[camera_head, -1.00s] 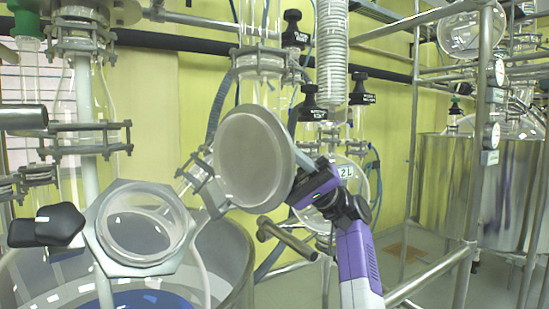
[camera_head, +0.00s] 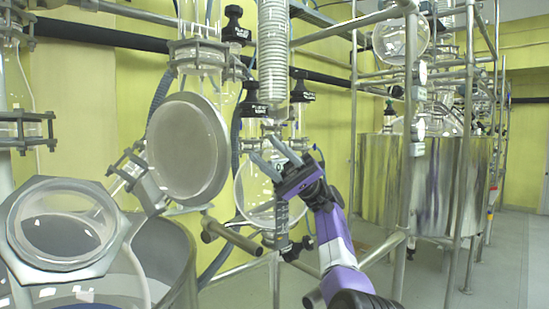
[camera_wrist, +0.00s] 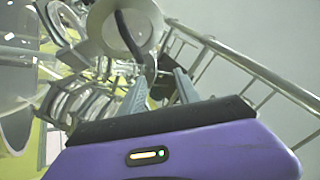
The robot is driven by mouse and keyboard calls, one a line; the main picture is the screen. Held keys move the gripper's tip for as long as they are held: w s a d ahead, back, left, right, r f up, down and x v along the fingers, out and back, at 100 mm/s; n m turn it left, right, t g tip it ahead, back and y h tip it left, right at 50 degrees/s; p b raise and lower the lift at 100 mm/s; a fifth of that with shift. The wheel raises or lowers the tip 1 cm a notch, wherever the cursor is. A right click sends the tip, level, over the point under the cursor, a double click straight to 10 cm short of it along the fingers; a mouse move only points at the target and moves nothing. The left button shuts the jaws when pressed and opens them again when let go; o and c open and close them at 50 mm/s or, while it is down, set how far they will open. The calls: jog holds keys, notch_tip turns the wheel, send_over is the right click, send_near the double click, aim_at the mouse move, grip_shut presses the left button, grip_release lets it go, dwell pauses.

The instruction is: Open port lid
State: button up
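The round port lid (camera_head: 186,148) is a grey disc with a metal rim. It stands swung up on its hinge, away from the port (camera_head: 68,225), whose round opening sits in a pale angular flange at the lower left. My gripper (camera_head: 264,151) is right of the lid, apart from its rim in the picture, with its fingers spread and nothing visible between them. In the wrist view, both fingers (camera_wrist: 160,80) are apart. A pale ring with a dark handle shows beyond them there; I cannot tell which part it is.
A steel vessel wall (camera_head: 165,255) lies below the lid. A horizontal metal bar (camera_head: 232,236) sticks out under it. Glassware and a ribbed hose (camera_head: 272,50) hang behind my gripper. A metal frame (camera_head: 408,150) stands right, with open floor beyond.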

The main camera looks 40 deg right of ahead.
jog(key=shift+d, duration=0.7)
